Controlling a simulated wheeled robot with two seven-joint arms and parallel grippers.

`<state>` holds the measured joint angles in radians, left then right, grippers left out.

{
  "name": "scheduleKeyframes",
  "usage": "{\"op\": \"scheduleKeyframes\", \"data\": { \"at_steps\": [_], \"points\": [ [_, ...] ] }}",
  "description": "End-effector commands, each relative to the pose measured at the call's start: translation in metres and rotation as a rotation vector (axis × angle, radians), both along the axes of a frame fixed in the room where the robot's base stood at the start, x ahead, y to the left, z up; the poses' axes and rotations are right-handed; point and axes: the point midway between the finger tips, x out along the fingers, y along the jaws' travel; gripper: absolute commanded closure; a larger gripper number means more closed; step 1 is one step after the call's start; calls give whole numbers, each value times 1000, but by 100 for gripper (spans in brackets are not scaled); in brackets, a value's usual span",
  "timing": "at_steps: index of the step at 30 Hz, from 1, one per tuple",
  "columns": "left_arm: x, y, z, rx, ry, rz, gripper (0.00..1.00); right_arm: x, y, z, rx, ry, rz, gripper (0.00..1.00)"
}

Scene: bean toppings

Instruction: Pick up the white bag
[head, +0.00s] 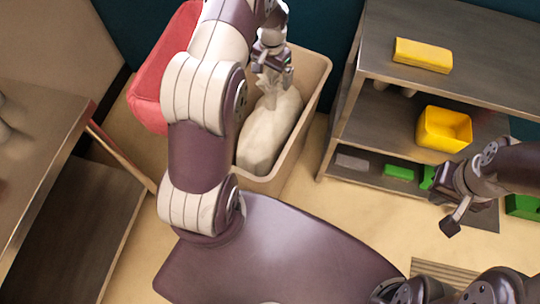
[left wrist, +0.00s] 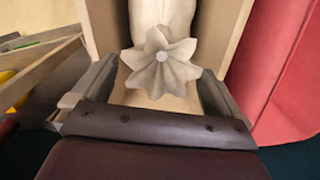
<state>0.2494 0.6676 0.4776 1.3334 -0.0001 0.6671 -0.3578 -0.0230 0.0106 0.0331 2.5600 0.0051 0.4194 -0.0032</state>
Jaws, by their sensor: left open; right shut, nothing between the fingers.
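The white bag (head: 268,135) lies in a beige bin (head: 312,88), with its gathered, pleated top toward the far end. In the left wrist view the bag's flared top (left wrist: 160,68) sits between the two fingers, with a gap on each side. My left gripper (head: 272,73) is open around the bag's neck, over the bin; it also shows in the left wrist view (left wrist: 158,88). My left arm hides part of the bin's left side. My right gripper (head: 447,208) is shut and empty, away from the bag in front of the shelf.
A red container (head: 148,100) stands left of the bin. A shelf unit (head: 385,125) at right holds a yellow block (head: 422,55), a yellow bin (head: 443,128) and green blocks (head: 399,172). A table (head: 35,140) is at far left.

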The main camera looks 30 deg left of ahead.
Motion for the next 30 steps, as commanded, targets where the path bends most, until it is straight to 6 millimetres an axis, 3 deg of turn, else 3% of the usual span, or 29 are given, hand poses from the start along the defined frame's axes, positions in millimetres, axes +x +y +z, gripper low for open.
{"op": "scheduleKeyframes", "data": {
  "at_steps": [12,21,30],
  "points": [
    [-2,3,-66,0,-1,1,0,0,0,-8,0,0,0,100],
    [-1,3,-73,1,-4,1,0,0,0,-8,0,0,0,100],
    [-1,3,-73,1,-4,1,98,0,0,-8,0,0,0,100]
  ]
}}
